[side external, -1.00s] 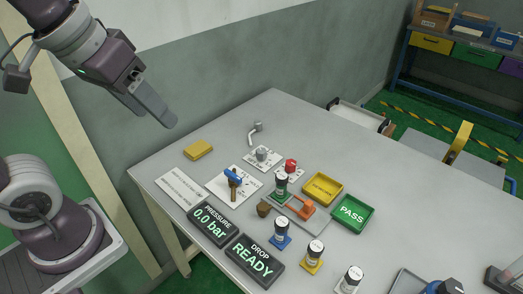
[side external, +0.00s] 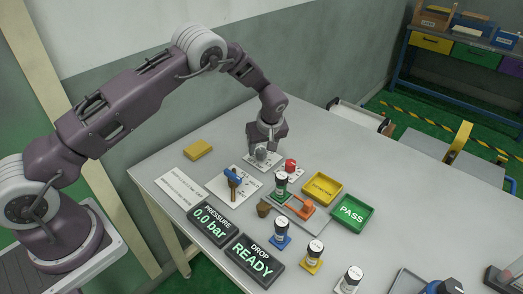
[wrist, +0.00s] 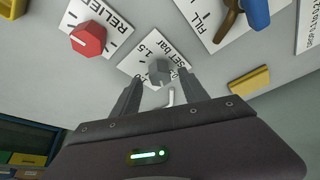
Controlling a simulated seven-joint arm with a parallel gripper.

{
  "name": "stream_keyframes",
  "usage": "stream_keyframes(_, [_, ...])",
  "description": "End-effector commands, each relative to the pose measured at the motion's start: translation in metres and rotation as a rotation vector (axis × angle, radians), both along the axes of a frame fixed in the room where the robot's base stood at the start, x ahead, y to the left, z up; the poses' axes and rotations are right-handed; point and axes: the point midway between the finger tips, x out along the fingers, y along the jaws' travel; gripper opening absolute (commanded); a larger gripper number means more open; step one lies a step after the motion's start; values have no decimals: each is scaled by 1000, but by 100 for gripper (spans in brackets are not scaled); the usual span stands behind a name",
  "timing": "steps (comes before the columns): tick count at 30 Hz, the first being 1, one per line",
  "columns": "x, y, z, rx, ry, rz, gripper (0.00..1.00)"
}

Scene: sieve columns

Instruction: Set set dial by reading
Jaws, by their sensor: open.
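The set dial is a grey faceted knob (side external: 262,153) on a white plate marked "SET bar"; in the wrist view the knob (wrist: 158,71) lies just beyond and between my fingertips. My gripper (side external: 265,146) points down over this dial, with fingers open on either side (wrist: 158,82); I cannot tell if they touch the knob. Part of the dial scale, including "1.5", is readable. The pressure display (side external: 210,223) reads 0.0 bar. The drop display (side external: 254,260) reads READY.
A red relief knob (side external: 290,165) is close beside the dial; a blue-handled fill valve (side external: 233,176) stands on the other side. A yellow block (side external: 198,149) lies near the table edge. A bent metal piece (wrist: 169,97) is by my fingers. Several capped columns stand in front.

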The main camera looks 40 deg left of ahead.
Motion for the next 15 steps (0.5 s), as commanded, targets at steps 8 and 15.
stream_keyframes(8, [4,7,-20,0,-1,0,52])
stream_keyframes(15, [4,7,-20,-1,0,0,34])
